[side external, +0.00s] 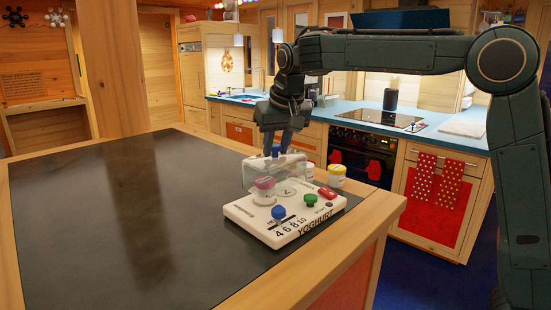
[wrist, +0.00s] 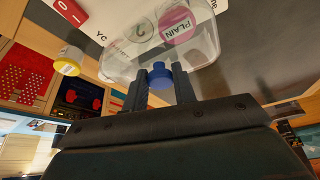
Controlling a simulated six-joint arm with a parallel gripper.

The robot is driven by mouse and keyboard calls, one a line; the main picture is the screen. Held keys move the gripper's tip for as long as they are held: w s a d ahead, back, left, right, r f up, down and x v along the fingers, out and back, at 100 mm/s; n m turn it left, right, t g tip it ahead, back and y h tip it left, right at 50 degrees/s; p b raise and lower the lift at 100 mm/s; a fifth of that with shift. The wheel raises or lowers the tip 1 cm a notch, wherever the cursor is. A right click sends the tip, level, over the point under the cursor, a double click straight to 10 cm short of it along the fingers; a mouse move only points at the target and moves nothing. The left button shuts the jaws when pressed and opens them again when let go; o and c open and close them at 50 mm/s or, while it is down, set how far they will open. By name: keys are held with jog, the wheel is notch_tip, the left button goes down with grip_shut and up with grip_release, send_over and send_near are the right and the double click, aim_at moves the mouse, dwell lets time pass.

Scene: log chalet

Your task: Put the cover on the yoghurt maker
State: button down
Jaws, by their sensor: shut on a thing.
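The yoghurt maker (side external: 296,222) is a white base near the right edge of the dark tabletop, with a blue knob, a green knob and a red switch. A jar with a pink lid (side external: 264,184), marked PLAIN in the wrist view (wrist: 178,24), stands on it next to an empty spot marked 2 (wrist: 140,31). The clear cover (side external: 258,170) is above the jar end of the base. My gripper (side external: 277,147) is shut on the cover's blue handle (wrist: 159,76). I cannot tell whether the cover's rim touches the base.
A jar with a yellow lid (side external: 336,177) stands at the table's right edge, just behind the base. The left part of the tabletop (side external: 100,220) is clear.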

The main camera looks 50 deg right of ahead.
aim_at(278, 152)
jog(key=shift+f, duration=1.6)
jog(key=shift+f, duration=0.1)
jog(key=c, duration=1.1)
grip_release()
jog(key=shift+f, duration=0.1)
jog(key=v, duration=1.2)
